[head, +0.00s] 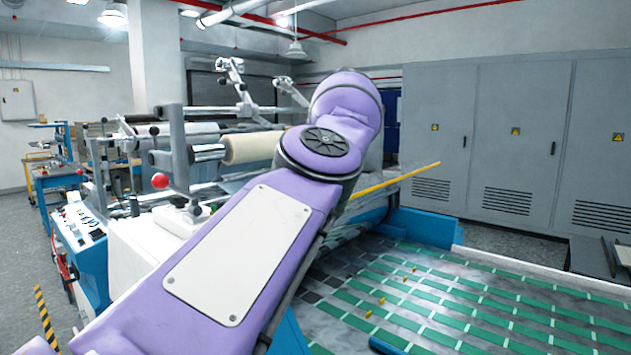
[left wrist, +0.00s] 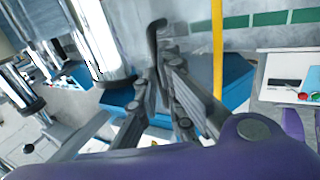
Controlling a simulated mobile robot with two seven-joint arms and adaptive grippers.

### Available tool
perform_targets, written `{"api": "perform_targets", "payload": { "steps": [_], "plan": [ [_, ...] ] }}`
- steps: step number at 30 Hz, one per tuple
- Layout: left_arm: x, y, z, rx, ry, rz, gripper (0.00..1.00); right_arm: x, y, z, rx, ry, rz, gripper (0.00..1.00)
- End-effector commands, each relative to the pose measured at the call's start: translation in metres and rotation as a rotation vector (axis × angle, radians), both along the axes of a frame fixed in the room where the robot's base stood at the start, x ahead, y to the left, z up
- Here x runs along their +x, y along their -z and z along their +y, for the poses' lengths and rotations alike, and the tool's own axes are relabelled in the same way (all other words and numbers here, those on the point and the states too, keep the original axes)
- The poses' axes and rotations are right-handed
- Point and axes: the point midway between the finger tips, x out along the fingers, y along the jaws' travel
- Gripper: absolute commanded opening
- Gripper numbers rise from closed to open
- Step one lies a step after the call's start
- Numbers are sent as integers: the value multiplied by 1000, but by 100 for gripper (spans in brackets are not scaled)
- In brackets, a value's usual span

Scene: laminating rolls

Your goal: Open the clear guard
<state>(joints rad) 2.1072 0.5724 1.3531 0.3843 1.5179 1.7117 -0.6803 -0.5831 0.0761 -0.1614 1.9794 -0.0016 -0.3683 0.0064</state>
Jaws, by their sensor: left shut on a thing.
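A yellow bar (head: 395,181) slopes up to the right over the machine bed in the head view. It also stands upright right of my fingers in the left wrist view (left wrist: 217,45). The clear guard is hard to make out; I cannot tell whether the bar is its edge. My left arm crosses the head view and hides its gripper. In the left wrist view my left gripper (left wrist: 161,72) is shut on a dark, bent handle (left wrist: 154,36). Whether the handle joins the guard is unclear. My right gripper is not in view.
A cream roll (head: 250,147) and metal rollers stand behind my arm. A red knob (head: 160,181) is at their left. The bed with green strips (head: 450,290) spreads to the right. Grey cabinets (head: 515,140) line the back wall. A control panel (head: 80,222) is at left.

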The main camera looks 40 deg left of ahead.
Motion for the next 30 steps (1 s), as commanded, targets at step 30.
{"api": "perform_targets", "payload": {
  "steps": [30],
  "plan": [
    [-2,-4,-4,2,-9,9,28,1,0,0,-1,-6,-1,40]
  ]
}}
